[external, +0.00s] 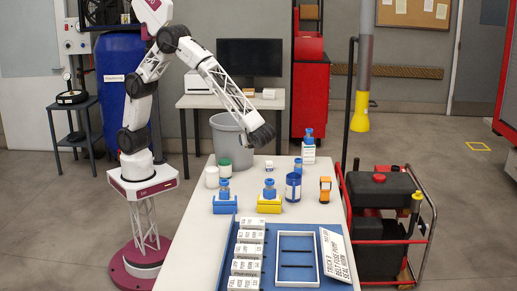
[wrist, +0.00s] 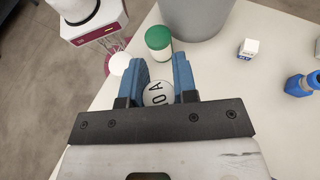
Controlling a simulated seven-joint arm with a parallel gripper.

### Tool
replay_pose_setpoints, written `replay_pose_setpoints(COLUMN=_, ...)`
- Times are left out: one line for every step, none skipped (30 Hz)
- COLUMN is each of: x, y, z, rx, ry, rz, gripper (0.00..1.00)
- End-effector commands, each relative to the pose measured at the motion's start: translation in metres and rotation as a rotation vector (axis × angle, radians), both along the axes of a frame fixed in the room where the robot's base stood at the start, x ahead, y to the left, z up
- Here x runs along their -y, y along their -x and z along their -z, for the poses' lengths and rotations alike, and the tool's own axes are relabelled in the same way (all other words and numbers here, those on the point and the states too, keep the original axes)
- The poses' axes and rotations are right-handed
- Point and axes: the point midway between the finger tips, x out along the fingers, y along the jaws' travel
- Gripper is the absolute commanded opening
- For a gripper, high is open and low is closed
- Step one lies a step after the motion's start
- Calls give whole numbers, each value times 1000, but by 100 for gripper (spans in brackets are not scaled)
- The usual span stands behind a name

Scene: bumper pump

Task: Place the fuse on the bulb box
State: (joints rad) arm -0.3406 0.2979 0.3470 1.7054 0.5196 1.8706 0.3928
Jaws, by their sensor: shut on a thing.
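My gripper (wrist: 158,88) has its blue fingers closed on the sides of a white round piece, the fuse (wrist: 157,94), with black characters ending in "0A" on its top. In the external view my arm reaches over the far part of the table, and its fingers and the fuse cannot be made out there. Several white labelled boxes (external: 247,251) stand in a column on the left of a blue tray (external: 270,254) at the near end. Their labels are too small to tell which is the bulb box.
A green-lidded jar (wrist: 158,40) and a white-lidded jar (external: 212,176) stand near the grey bin (external: 228,135). Blue-topped bottles stand on a blue holder (external: 225,206) and a yellow holder (external: 269,206).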

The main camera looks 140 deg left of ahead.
Motion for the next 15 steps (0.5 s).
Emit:
replay_pose_setpoints(x=-12, y=6, z=-3, rx=0, ry=-2, rz=40, gripper=4)
replay_pose_setpoints(x=-19, y=8, z=-4, rx=0, ry=-2, rz=67, gripper=4)
replay_pose_setpoints(x=-30, y=12, z=-6, rx=-1, ry=-2, rz=104, gripper=4)
replay_pose_setpoints(x=-37, y=15, z=-7, rx=0, ry=-2, rz=133, gripper=4)
replay_pose_setpoints(x=-45, y=18, z=-10, rx=1, ry=-3, rz=161, gripper=4)
replay_pose_setpoints(x=-55, y=22, z=-12, rx=2, ry=-2, rz=200, gripper=4)
replay_pose_setpoints(x=-64, y=26, z=-13, rx=1, ry=-2, rz=228, gripper=4)
replay_pose_setpoints(x=-72, y=29, z=-15, rx=0, ry=-1, rz=257, gripper=4)
replay_pose_setpoints(x=-83, y=33, z=-18, rx=1, ry=-2, rz=297, gripper=4)
replay_pose_setpoints(x=-91, y=37, z=-21, rx=0, ry=-2, rz=326, gripper=4)
replay_pose_setpoints(x=-100, y=40, z=-23, rx=1, ry=-2, rz=355, gripper=4)
replay_pose_setpoints(x=-112, y=45, z=-27, rx=2, ry=-3, rz=395, gripper=4)
replay_pose_setpoints(x=-121, y=49, z=-30, rx=1, ry=-3, rz=425, gripper=4)
replay_pose_setpoints(x=-130, y=53, z=-33, rx=1, ry=-3, rz=454, gripper=4)
replay_pose_setpoints(x=-143, y=58, z=-38, rx=1, ry=-3, rz=493, gripper=4)
